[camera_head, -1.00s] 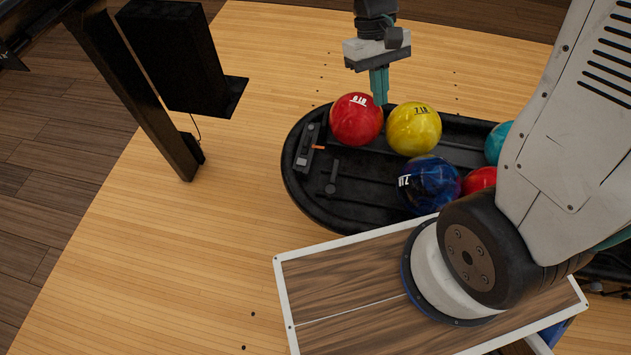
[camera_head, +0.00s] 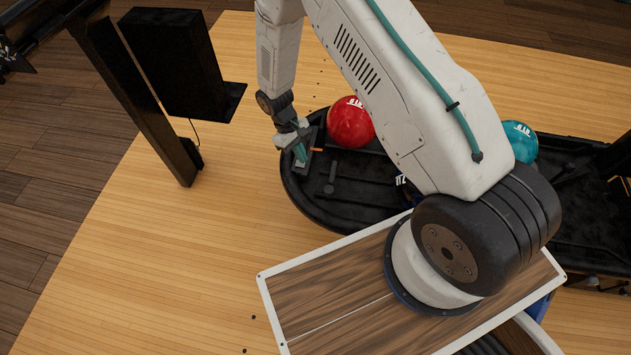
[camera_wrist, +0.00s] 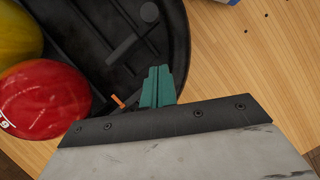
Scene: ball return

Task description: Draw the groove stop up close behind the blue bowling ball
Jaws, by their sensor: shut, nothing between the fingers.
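The blue bowling ball (camera_head: 402,186) lies in the front groove of the black return tray. My arm hides most of it in the head view, and the wrist view does not show it. A dark piece with a round knob, which looks like the groove stop (camera_head: 331,187), sits left of the ball with a gap between; it also shows in the wrist view (camera_wrist: 123,48). My gripper (camera_head: 301,158) is shut and empty. It is over the tray's left end, at a dark fitting with an orange pointer (camera_head: 316,149). In the wrist view its teal fingers (camera_wrist: 158,72) point toward the tray; contact is unclear.
A red ball (camera_head: 350,122) sits in the rear groove, right of the orange pointer. A yellow ball (camera_wrist: 16,36) is beyond it. A teal ball (camera_head: 521,142) is farther right. A black post (camera_head: 140,105) and box stand left of the tray, with bare floor between.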

